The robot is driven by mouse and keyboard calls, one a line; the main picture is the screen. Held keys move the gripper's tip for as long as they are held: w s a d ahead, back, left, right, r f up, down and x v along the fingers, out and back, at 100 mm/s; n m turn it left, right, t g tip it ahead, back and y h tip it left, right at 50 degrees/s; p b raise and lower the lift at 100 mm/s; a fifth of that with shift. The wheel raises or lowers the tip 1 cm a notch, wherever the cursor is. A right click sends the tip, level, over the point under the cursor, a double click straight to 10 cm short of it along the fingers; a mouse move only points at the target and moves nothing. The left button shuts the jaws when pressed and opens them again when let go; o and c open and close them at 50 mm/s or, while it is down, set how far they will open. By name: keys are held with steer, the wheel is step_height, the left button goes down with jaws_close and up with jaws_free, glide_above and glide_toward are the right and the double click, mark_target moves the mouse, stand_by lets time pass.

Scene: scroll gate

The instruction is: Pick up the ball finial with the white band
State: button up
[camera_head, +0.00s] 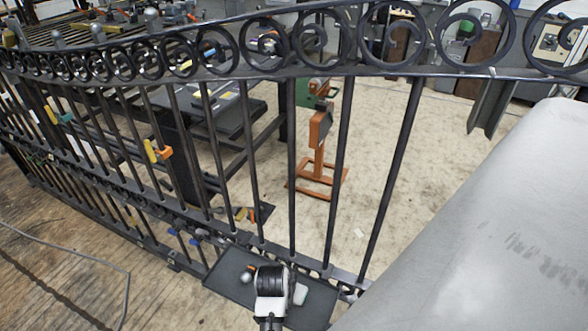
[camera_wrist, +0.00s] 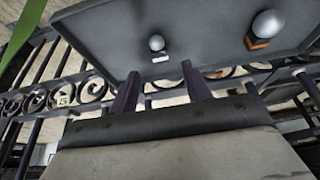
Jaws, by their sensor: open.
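The ball finial with the white band (camera_wrist: 157,43) stands on a dark tray (camera_wrist: 100,38) in the wrist view, a grey ball above a white band. A second grey ball finial with an orange band (camera_wrist: 267,26) is to its right, and a ball finial with orange on it (camera_head: 247,275) shows in the head view left of my arm. My gripper (camera_wrist: 160,69) is open and empty. Its two dark fingers point toward the white-banded finial, which appears between and beyond their tips.
The dark tray (camera_head: 229,282) lies at the foot of a black iron gate (camera_head: 292,165) with bars and scrolls. A pale object (camera_head: 300,294) lies on the tray right of my arm. A large grey surface (camera_head: 500,230) fills the right side. An orange stand (camera_head: 319,160) is behind the gate.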

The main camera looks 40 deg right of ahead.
steer(key=shift+x, duration=2.95)
steer(key=shift+a, duration=0.1)
jaws_close()
